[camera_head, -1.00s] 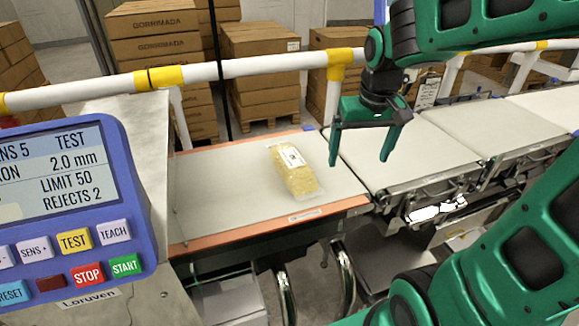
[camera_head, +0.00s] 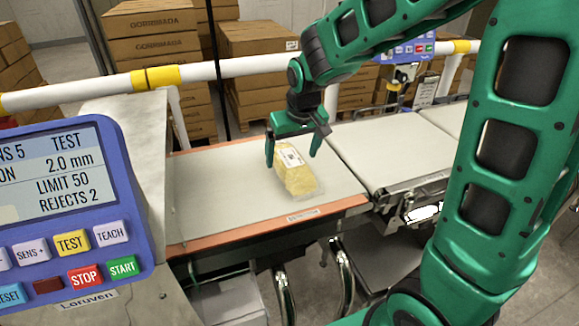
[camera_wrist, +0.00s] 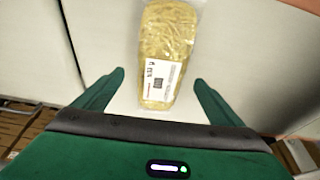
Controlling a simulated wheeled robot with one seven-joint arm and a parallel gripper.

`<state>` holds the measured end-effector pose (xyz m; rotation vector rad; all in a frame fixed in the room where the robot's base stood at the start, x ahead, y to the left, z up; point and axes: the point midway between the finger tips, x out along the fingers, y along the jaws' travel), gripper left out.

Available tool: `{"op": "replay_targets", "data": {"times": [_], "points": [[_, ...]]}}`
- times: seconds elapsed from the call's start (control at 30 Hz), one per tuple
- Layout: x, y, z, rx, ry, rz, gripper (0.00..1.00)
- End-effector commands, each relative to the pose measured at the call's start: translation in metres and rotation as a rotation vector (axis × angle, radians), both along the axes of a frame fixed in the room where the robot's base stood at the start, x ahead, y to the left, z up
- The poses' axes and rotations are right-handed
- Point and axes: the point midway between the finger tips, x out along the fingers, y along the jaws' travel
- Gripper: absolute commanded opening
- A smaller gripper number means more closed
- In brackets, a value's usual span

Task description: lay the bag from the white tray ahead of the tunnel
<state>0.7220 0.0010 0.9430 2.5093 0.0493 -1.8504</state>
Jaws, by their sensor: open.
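The bag (camera_head: 297,177) is a clear pack of yellow contents with a white label. It lies on the grey belt ahead of the tunnel's side wall, in the middle of the head view. My gripper (camera_head: 293,147) is open above the bag's far, labelled end, one finger on either side in the picture. In the wrist view the bag (camera_wrist: 166,50) lies beyond and between my spread fingertips (camera_wrist: 160,77), with no visible contact. No white tray can be made out in these frames.
A control panel (camera_head: 70,200) with buttons stands at the left, by a metal housing (camera_head: 135,140). The belt (camera_head: 215,190) has orange edges. A second belt (camera_head: 385,150) adjoins it at right. A white and yellow rail (camera_head: 240,67) runs behind, with stacked cartons (camera_head: 150,40) beyond.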

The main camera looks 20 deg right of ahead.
Motion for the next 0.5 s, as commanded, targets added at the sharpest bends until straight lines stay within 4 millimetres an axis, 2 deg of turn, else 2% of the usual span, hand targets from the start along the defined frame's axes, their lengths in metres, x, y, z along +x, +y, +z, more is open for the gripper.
{"op": "replay_targets", "data": {"times": [0.1, 0.23, 0.5], "points": [[0.001, 0.001, -0.020, -0.001, 0.005, 0.002, 0.91], [0.006, 0.002, -0.034, 0.000, 0.003, 0.001, 0.91], [0.008, 0.001, -0.039, 0.001, 0.001, 0.001, 0.91]]}}
